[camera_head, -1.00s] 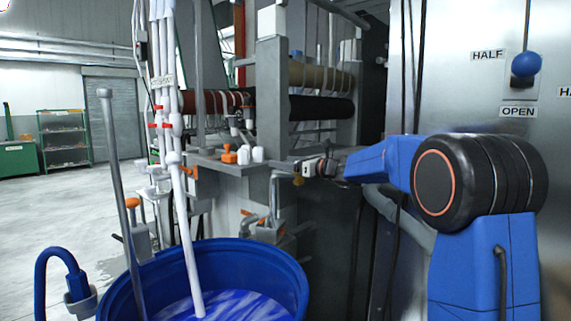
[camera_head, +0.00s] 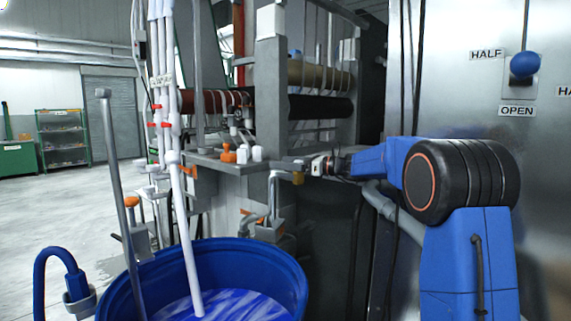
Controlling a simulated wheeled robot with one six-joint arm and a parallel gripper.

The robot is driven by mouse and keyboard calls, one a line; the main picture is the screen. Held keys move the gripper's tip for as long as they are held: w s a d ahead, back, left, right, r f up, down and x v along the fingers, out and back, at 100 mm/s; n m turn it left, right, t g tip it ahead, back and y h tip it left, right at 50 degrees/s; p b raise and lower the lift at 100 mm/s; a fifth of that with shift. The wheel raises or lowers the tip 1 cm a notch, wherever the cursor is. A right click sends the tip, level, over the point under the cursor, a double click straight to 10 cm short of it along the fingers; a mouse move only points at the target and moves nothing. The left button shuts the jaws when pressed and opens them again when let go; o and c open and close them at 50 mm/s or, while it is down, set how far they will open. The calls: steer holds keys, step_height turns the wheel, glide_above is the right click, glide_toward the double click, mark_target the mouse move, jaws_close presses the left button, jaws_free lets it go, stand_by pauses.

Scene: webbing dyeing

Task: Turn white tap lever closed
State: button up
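Several small white tap parts show on and around the grey ledge of the machine. Two white knobs, a left one (camera_head: 243,153) and a right one (camera_head: 258,154), stand on the ledge beside an orange knob (camera_head: 229,155). Farther left, a white fitting (camera_head: 155,170) sits by the white pipes. I cannot tell which of these is the white tap lever, or how it is turned.
A blue tub (camera_head: 250,256) with blue-and-white liquid stands in front of the ledge. White pipes (camera_head: 165,95) with red clips rise at left. A metal cabinet (camera_head: 460,95) with a blue-knobbed lever (camera_head: 525,65) stands at right. Open floor lies far left.

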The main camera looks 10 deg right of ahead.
steer(key=shift+o, duration=0.7)
steer(key=shift+s+a, duration=0.1)
steer(key=shift+a, duration=0.05)
steer(key=shift+r, duration=0.1)
steer(key=shift+r, duration=0.15)
step_height(320, 180, up, 10)
steer(key=shift+f, duration=0.2)
